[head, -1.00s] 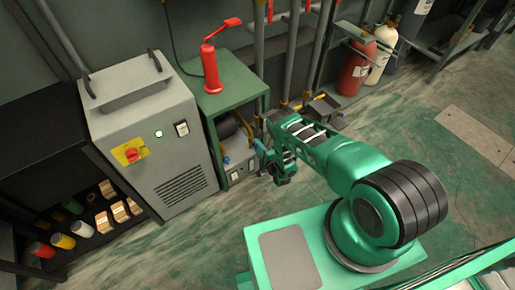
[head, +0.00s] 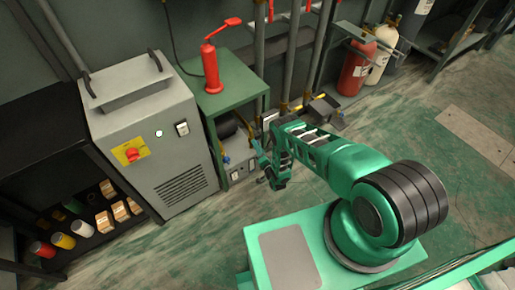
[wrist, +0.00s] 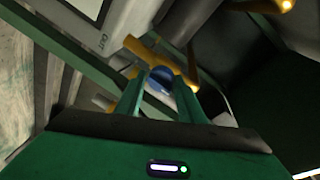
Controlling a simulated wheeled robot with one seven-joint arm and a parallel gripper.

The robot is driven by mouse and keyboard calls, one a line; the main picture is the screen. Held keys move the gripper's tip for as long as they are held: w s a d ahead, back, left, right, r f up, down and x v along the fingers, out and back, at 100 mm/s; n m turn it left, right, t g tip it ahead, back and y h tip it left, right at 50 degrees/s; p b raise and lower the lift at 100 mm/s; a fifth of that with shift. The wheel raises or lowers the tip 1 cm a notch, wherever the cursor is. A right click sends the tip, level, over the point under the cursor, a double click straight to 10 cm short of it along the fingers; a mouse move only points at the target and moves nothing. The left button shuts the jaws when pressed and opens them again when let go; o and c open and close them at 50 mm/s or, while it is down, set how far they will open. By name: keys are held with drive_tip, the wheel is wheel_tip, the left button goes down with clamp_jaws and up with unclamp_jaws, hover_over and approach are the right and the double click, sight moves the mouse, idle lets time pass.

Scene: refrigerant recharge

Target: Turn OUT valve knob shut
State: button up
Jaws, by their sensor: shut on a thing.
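In the wrist view, a blue knob (wrist: 162,76) sits between the two green fingers of my gripper (wrist: 160,88), beside a yellow fitting (wrist: 158,56). The fingers are shut on this knob and partly cover it. A grey-white housing with lettering that looks like "OUT" (wrist: 103,42) is just above and to the left. In the head view, my gripper (head: 261,161) is low at the right side of the green stand, and the knob it holds is hidden there. How far the knob is turned cannot be told.
The green stand (head: 238,95) carries a red cylinder (head: 210,68) and has a grey unit (head: 240,168) on its lower level. A grey cabinet (head: 150,125) is at left. Vertical pipes (head: 290,60) stand behind my arm. Open floor (head: 425,120) lies at right.

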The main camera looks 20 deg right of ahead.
drive_tip(key=shift+s+a+f, duration=0.1)
drive_tip(key=shift+a, duration=0.05)
drive_tip(key=o, duration=0.9)
drive_tip(key=shift+o, duration=0.2)
drive_tip(key=s+d, duration=0.1)
drive_tip(key=s, duration=0.9)
drive_tip(key=shift+s+d+r, duration=0.2)
drive_tip(key=shift+s+r, duration=0.1)
drive_tip(key=shift+r, duration=0.05)
